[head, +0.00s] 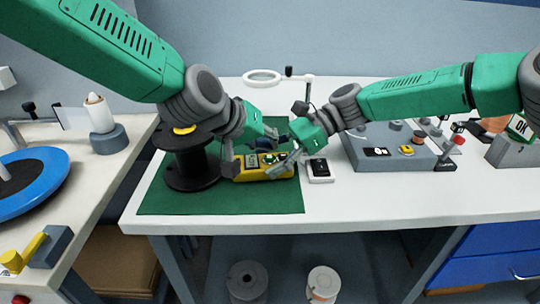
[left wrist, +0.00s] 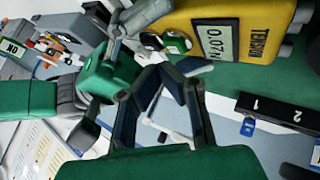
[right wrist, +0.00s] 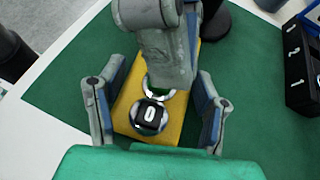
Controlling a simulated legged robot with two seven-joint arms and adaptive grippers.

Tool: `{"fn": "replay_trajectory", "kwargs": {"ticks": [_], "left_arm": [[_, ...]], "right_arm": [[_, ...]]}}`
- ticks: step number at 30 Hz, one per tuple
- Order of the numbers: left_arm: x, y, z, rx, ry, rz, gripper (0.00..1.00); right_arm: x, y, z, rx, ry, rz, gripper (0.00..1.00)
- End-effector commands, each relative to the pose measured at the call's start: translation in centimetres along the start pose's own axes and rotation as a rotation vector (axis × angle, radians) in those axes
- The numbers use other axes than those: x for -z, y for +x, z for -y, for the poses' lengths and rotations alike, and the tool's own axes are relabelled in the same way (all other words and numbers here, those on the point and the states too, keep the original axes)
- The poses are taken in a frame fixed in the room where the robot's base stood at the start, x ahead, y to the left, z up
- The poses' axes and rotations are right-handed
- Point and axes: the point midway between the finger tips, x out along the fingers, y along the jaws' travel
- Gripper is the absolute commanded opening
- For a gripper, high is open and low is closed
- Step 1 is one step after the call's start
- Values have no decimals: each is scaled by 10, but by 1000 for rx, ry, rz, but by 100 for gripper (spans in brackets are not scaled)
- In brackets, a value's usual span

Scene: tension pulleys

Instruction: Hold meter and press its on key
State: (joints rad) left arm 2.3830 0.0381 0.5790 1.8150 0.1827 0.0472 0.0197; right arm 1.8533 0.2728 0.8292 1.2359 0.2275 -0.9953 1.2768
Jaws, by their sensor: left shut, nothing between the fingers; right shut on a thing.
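The yellow tension meter (head: 266,172) is at the right part of the green mat (head: 190,200). Its lit display (left wrist: 215,38) shows a small reading in the left wrist view. My right gripper (head: 283,158) is shut on the meter, with a finger on either side of its yellow body (right wrist: 178,125) in the right wrist view. A dark part with a white mark (right wrist: 150,114) shows on the meter between those fingers. My left gripper (left wrist: 166,75) is shut and empty, close by the meter's face. Whether its tips touch a key is hidden.
A black spool (head: 190,165) stands left of the meter. A small black-and-white block (head: 319,170) lies just right of it. A grey fixture (head: 400,150) stands farther right. A ring magnifier (head: 262,77) stands behind. The table's front right is clear.

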Motion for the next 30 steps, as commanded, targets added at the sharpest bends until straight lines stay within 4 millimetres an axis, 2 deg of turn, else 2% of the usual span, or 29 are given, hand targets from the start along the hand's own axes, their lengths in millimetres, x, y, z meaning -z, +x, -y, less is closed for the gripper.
{"fn": "replay_trajectory", "kwargs": {"ticks": [8, 21, 30], "left_arm": [[1, -1, -1, 0, 0, -1, 0], [22, -29, -22, 0, 0, -2, 0], [26, -35, -25, 0, -1, 0, 0]], "right_arm": [[4, 2, -1, -3, 2, -5, 43], [4, 2, -1, -3, 2, -5, 43], [4, 2, -1, -3, 2, -5, 43]]}}
